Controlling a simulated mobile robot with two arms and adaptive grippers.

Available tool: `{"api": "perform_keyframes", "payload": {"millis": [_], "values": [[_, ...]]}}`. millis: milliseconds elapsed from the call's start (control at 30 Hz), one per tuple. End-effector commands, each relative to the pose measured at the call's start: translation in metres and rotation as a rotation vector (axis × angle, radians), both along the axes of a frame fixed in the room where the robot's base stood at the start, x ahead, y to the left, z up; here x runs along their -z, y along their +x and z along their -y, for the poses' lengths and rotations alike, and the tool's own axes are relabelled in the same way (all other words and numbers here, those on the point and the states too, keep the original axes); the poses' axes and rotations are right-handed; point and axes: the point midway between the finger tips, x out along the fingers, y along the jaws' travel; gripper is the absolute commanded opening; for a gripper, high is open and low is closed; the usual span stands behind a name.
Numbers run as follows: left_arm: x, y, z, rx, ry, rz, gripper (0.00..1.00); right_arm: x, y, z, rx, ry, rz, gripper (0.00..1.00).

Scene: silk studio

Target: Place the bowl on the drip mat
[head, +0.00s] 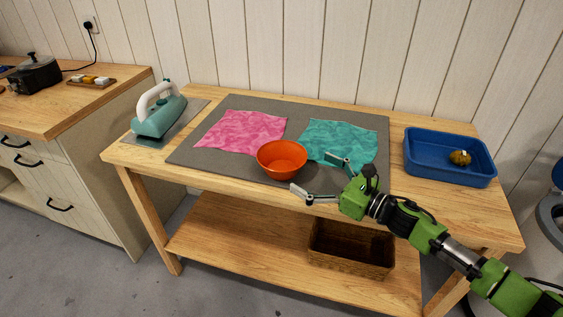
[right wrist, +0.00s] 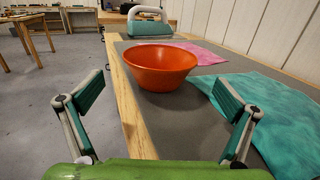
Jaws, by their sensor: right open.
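An orange bowl (head: 282,159) stands upright on a grey mat (head: 190,157) near the mat's front edge. The mat lies flat on the wooden table and looks like the drip mat. My right gripper (head: 322,177) is open and empty, just right of the bowl and apart from it. In the right wrist view the bowl (right wrist: 162,68) is ahead, between and beyond the open fingers (right wrist: 160,112). A pink cloth (head: 242,132) and a teal cloth (head: 343,141) lie on the mat behind the bowl. My left gripper does not show.
A teal iron (head: 158,113) stands on a grey plate at the table's left end. A blue tray (head: 450,171) with a small yellowish-brown object (head: 460,157) is at the right. A brown basket (head: 350,262) sits on the lower shelf. Bare wood runs along the table's front edge.

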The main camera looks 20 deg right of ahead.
Motion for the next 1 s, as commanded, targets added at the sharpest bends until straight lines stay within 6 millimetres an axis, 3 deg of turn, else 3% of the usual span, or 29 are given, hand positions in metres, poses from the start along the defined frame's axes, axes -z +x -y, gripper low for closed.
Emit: {"api": "perform_keyframes", "payload": {"millis": [167, 500, 800, 1000], "values": [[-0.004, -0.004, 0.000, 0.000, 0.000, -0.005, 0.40, -0.003, 0.024, -0.016, 0.000, 0.002, 0.003, 1.00], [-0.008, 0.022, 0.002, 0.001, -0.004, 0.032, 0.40, -0.001, 0.044, -0.029, 0.000, 0.001, 0.001, 1.00], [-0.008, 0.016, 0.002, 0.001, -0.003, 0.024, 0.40, -0.001, 0.078, -0.052, -0.001, 0.001, 0.002, 1.00], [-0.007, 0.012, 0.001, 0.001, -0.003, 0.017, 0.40, 0.000, 0.085, -0.056, -0.001, -0.001, 0.000, 1.00]]}}
